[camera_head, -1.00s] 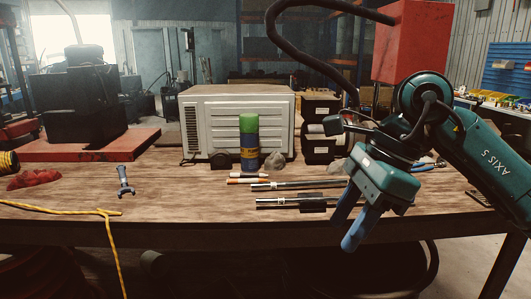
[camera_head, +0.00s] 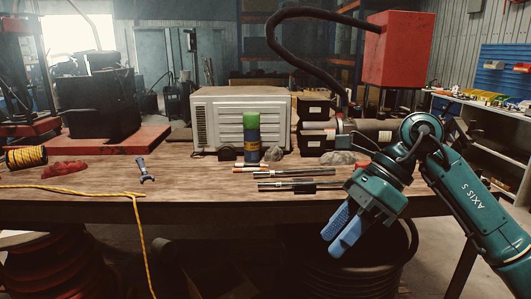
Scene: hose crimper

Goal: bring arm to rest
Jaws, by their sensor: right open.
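My right arm comes in from the right in the head view, a teal arm marked AXIS 5. Its gripper (camera_head: 343,230) has blue fingers that point down and left. The fingers are apart and hold nothing. The gripper hangs in front of the workbench's front edge, above a dark ribbed round bin (camera_head: 376,263). The wooden workbench (camera_head: 205,183) stretches across the view behind it. My left gripper is not in view.
On the bench stand a white ribbed box (camera_head: 222,118) and a green-topped blue cylinder (camera_head: 251,138). Metal rods (camera_head: 290,174), a wrench (camera_head: 145,171) and yellow cord (camera_head: 75,188) lie there. A red box (camera_head: 397,48) with a thick dark hose is at the back right.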

